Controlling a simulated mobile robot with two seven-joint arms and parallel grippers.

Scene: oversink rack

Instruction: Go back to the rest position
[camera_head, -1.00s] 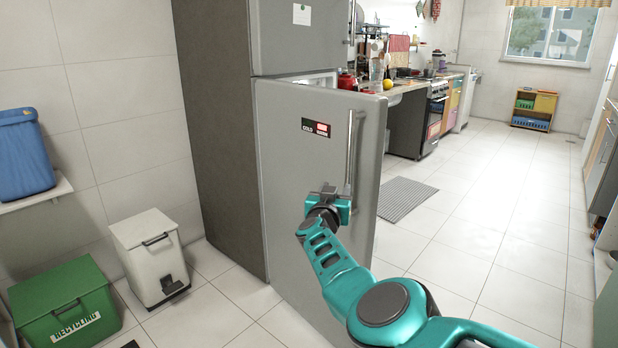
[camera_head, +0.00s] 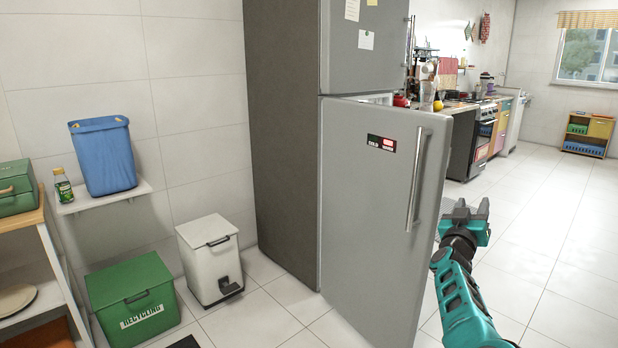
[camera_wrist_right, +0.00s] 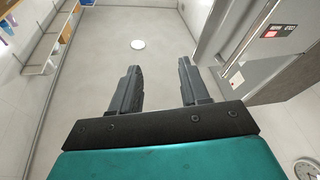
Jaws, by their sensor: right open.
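My right gripper (camera_head: 468,212) is in the head view at the lower right, beside the fridge door and apart from its handle. Its two fingers are spread with nothing between them; they also show spread in the right wrist view (camera_wrist_right: 158,88). The grey fridge door (camera_head: 365,215) stands partly open, with a long vertical handle (camera_head: 415,180) near its right edge. In the right wrist view the fridge (camera_wrist_right: 262,50) is at the upper right. My left gripper is in neither view.
A white pedal bin (camera_head: 208,262) and a green recycling box (camera_head: 133,305) stand on the floor left of the fridge. A blue bin (camera_head: 103,158) sits on a wall shelf (camera_head: 105,197). Open tiled floor (camera_head: 560,230) lies to the right, toward the kitchen counter.

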